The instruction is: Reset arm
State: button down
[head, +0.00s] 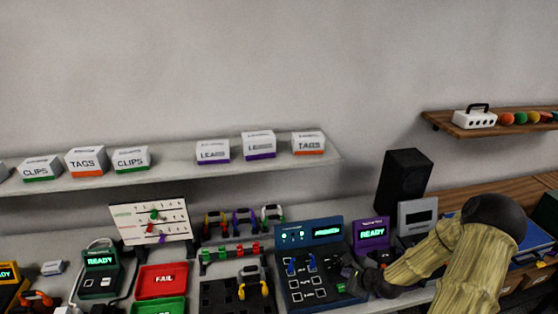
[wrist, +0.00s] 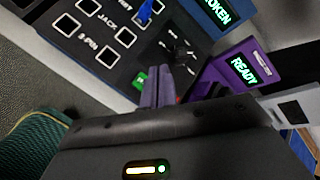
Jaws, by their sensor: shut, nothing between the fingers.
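My arm reaches in from the right in the head view, with its wrist low over the bench. My gripper (head: 352,280) is at the right edge of the blue tester panel (head: 308,232). In the wrist view my gripper (wrist: 156,78) has its two fingers together with nothing between them. The fingertips are beside a small green button (wrist: 139,80) on the tester panel. Whether they touch it I cannot tell. The purple device (head: 371,235) showing READY stands just right of the gripper.
A grey device (head: 417,216) and a black speaker (head: 402,179) stand behind my arm. Red FAIL tray (head: 162,281), green tester (head: 100,270) and cable rack (head: 236,253) lie left. A shelf (head: 180,178) holds labelled boxes above.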

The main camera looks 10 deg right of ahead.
jog(key=s+a+r+n+g+h+b, duration=0.2)
jog(key=s+a+r+n+g, duration=0.4)
jog(key=s+a+r+n, duration=0.9)
jog(key=s+r+n+b, duration=0.1)
jog(key=s+n, duration=0.1)
jog(key=n, duration=0.7)
jog(key=shift+s+a+r, duration=0.35)
jog(key=shift+r, duration=0.05)
jog(key=shift+w, duration=0.1)
